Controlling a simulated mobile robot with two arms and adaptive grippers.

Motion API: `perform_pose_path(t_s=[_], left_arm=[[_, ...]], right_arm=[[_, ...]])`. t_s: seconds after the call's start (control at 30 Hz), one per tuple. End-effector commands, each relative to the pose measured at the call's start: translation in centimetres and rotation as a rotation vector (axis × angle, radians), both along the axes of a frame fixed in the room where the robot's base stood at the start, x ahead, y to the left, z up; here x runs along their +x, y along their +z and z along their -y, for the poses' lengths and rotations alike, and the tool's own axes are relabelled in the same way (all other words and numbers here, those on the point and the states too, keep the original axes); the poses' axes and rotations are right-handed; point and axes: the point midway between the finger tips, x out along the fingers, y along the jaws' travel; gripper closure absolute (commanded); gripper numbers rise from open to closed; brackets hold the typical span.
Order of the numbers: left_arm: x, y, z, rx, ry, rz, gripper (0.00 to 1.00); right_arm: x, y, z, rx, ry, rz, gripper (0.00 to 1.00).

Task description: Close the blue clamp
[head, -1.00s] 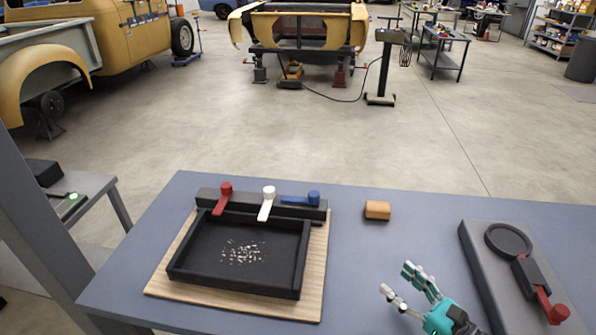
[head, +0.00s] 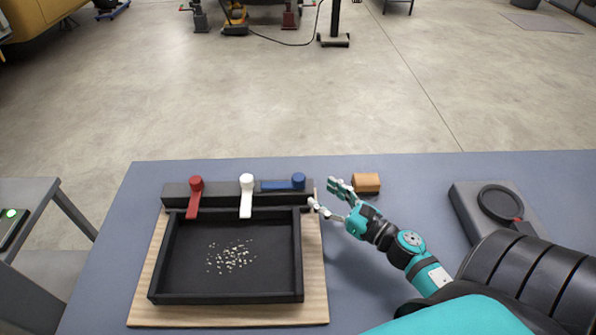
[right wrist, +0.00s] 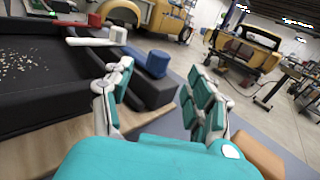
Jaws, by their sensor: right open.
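The blue clamp (head: 284,184) sits at the right end of the black bar behind the tray. Its lever lies to the left along the bar, while the red clamp (head: 194,196) and white clamp (head: 246,194) levers point forward over the tray's back wall. My right gripper (head: 323,196) is open and empty, just right of the bar's right end. In the right wrist view the blue clamp (right wrist: 152,64) shows beyond and between the open fingers (right wrist: 160,100), apart from them. My left gripper is not in view.
The black tray (head: 300,255) with pale bits in it sits on a wooden board (head: 318,290). An orange-brown block (head: 366,183) lies right of my right gripper. A grey fixture with a black ring (head: 500,203) stands at the table's right.

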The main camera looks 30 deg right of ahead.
Motion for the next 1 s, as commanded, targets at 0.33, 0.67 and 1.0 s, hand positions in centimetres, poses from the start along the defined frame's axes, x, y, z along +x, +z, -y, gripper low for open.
perform_pose_path(t_s=[0.33,0.67,1.0], left_arm=[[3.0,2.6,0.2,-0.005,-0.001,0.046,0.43],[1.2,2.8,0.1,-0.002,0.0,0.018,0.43],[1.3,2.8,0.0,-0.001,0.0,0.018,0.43]], right_arm=[[6.8,0.3,-1.6,0.001,-0.001,0.002,0.43],[8.8,0.0,-2.1,0.0,0.0,-0.001,0.43],[8.8,0.0,-2.1,0.001,0.0,0.0,0.61]])
